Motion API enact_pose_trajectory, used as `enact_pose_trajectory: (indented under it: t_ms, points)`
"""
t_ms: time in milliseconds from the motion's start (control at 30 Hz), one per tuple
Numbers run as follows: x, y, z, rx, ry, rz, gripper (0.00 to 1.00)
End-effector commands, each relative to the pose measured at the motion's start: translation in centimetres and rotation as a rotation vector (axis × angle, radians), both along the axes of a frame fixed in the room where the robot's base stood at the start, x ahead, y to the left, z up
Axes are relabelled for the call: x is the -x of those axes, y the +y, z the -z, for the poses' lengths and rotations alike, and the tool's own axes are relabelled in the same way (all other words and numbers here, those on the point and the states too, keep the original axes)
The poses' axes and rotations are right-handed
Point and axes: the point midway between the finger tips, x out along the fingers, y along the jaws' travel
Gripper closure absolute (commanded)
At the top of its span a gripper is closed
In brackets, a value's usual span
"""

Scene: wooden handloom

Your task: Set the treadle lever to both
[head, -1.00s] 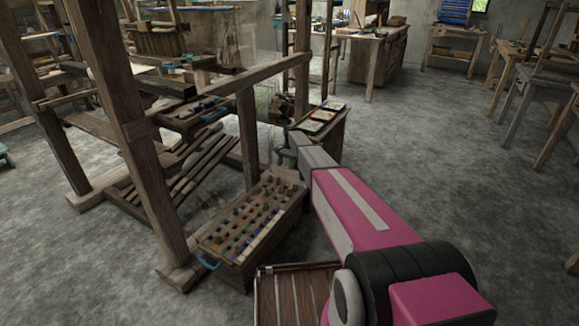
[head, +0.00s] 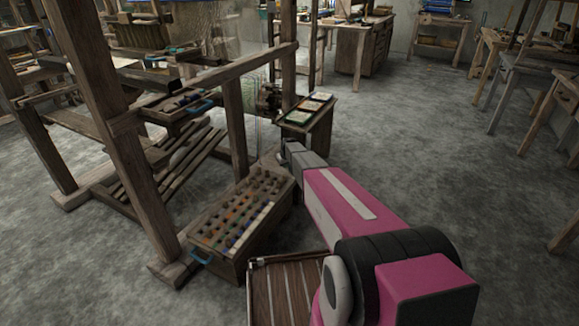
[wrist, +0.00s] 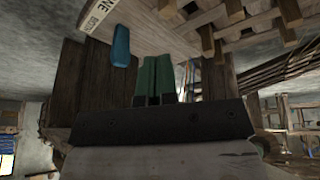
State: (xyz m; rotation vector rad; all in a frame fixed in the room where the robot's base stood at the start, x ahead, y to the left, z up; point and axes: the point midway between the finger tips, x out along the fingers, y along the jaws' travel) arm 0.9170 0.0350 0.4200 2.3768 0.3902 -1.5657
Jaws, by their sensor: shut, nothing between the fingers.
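I cannot make out the lever's label in the head view.
The wooden loom frame (head: 130,165) stands at left, with slatted treadles (head: 175,165) low inside it. A box of pegs (head: 240,220) with a blue handle sits on the floor before my arm. A small stand (head: 308,120) is just behind. Floor (head: 420,150) at right is clear.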

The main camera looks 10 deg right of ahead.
Motion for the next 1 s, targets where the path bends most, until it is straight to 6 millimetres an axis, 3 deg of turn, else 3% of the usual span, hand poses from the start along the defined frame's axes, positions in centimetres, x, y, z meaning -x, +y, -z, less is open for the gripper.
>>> enact_pose_trajectory:
  t_ms: [33, 200, 467, 667, 1000]
  points:
    - [1.2, -0.4, -0.3, 0.043, -0.059, -0.072, 1.0]
    - [2.0, -1.4, -1.2, 0.19, -0.221, -0.273, 1.0]
    - [1.9, -1.7, -1.3, 0.265, -0.29, -0.362, 1.0]
    - [0.7, -1.6, 0.1, 0.263, -0.287, -0.36, 1.0]
    - [-3.0, -1.5, 4.8, 0.261, -0.286, -0.359, 1.0]
